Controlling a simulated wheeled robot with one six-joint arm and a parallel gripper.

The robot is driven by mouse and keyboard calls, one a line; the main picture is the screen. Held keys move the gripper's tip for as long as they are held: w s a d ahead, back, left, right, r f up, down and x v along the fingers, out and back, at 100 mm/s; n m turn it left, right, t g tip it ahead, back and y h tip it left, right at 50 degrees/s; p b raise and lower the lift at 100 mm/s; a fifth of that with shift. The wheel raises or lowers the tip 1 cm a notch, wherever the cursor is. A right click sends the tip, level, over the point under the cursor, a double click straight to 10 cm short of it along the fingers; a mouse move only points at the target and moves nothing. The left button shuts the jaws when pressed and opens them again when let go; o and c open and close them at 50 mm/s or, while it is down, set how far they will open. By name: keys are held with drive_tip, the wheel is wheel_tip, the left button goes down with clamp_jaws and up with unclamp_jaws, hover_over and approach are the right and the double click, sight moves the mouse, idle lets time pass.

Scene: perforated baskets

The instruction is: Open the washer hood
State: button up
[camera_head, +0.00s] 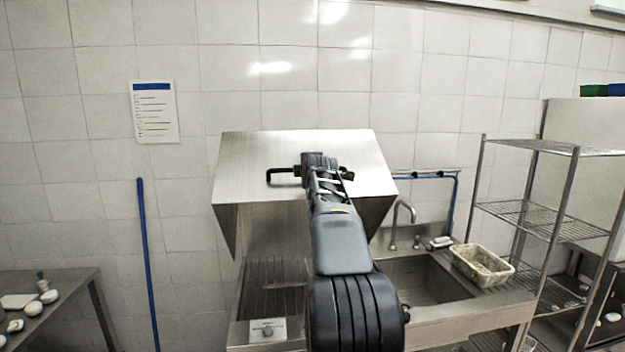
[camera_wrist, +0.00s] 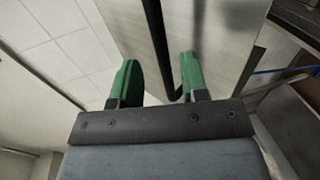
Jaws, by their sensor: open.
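The washer hood (camera_head: 290,148) is a brushed steel box above the washer's ribbed bed (camera_head: 270,285). Its front panel is tilted, and a clear gap shows between hood and bed. A black bar handle (camera_head: 281,171) runs across the panel; my arm hides part of it. My gripper (camera_head: 318,162) is at the handle. In the wrist view, the handle (camera_wrist: 157,35) passes between the green fingers of my gripper (camera_wrist: 160,78), which are apart. The hood's steel panel (camera_wrist: 225,40) shows behind them. I cannot tell whether a finger touches the handle.
Right of the washer are a sink (camera_head: 418,280), a tap (camera_head: 400,222) and a perforated basket (camera_head: 482,266) on the counter. A wire shelf rack (camera_head: 530,215) stands farther right. A steel table (camera_head: 60,290) is at left, with a blue pole (camera_head: 147,260) against the wall.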

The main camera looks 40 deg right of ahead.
drive_tip(key=b+v, duration=0.3)
drive_tip(key=v, duration=0.5)
drive_tip(key=shift+s, duration=0.4)
drive_tip(key=shift+a, duration=0.15)
drive_tip(key=s+a+f+m+g+y, duration=0.1)
drive_tip(key=a+f+m+g+y, duration=0.1)
drive_tip(key=a+f+m, duration=0.5)
drive_tip(key=s+f+m+g+y, duration=0.2)
drive_tip(key=f+m+g, duration=0.15)
drive_tip(key=f, duration=0.75)
drive_tip(key=s+a+f+g+y, duration=0.1)
drive_tip(key=s+a+f, duration=0.4)
drive_tip(key=a, duration=0.3)
drive_tip(key=s+a+f+m+g+y, duration=0.1)
drive_tip(key=s+a+f, duration=0.4)
drive_tip(key=a+f, duration=0.1)
drive_tip(key=s+a+f+g+y, duration=0.1)
drive_tip(key=s+a+f+y, duration=0.1)
drive_tip(key=s+a+f, duration=0.4)
drive_tip(key=shift+a, duration=1.85)
